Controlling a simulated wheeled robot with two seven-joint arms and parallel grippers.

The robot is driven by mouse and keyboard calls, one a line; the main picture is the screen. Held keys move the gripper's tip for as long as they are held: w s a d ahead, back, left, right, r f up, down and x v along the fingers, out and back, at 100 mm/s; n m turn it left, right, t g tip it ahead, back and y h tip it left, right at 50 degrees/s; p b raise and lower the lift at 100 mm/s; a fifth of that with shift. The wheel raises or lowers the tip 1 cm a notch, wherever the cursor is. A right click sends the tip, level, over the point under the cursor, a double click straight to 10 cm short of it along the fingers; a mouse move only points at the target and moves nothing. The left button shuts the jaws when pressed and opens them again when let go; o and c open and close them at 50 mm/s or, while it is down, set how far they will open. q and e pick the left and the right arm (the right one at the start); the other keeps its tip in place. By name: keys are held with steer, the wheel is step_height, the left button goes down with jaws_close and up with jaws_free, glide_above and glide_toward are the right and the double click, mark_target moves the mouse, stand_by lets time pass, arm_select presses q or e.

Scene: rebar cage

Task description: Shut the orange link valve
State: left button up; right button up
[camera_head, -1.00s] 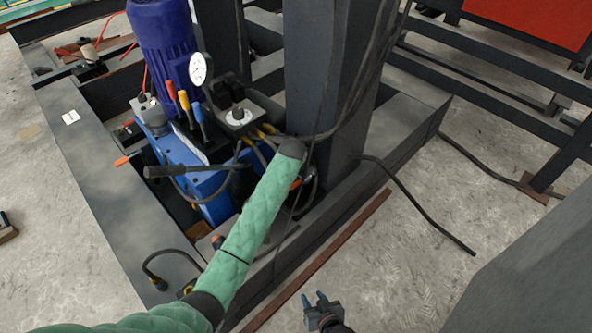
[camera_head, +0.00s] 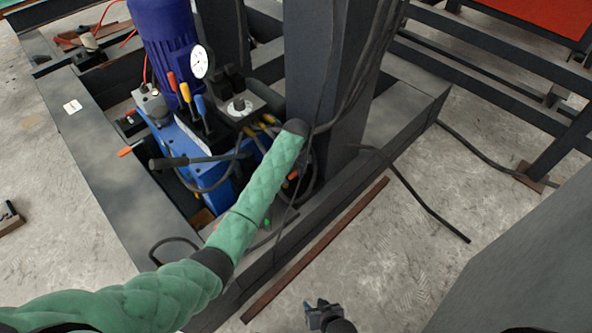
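A small orange part (camera_head: 293,175) shows just right of my left sleeve, low among the hoses by the dark post. It may be the orange link valve; its handle's position cannot be made out. My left arm, in a green sleeve, reaches across to it and ends in a dark cap (camera_head: 294,127). The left gripper's fingers are hidden or lost among the dark hoses there. My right gripper (camera_head: 316,304) is at the bottom centre, over bare floor, with a small gap between its fingertips. It looks empty and is well away from the orange part.
A blue hydraulic unit (camera_head: 178,140) with a purple motor (camera_head: 163,45), a white gauge (camera_head: 200,61) and coloured levers (camera_head: 185,93) stands behind the arm. A dark post (camera_head: 330,80) rises right of it. Hoses (camera_head: 415,190) trail over the floor.

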arm_select(q)
steer(key=shift+f, duration=0.4)
steer(key=shift+c, duration=0.2)
jaws_close()
steer(key=shift+a, duration=0.1)
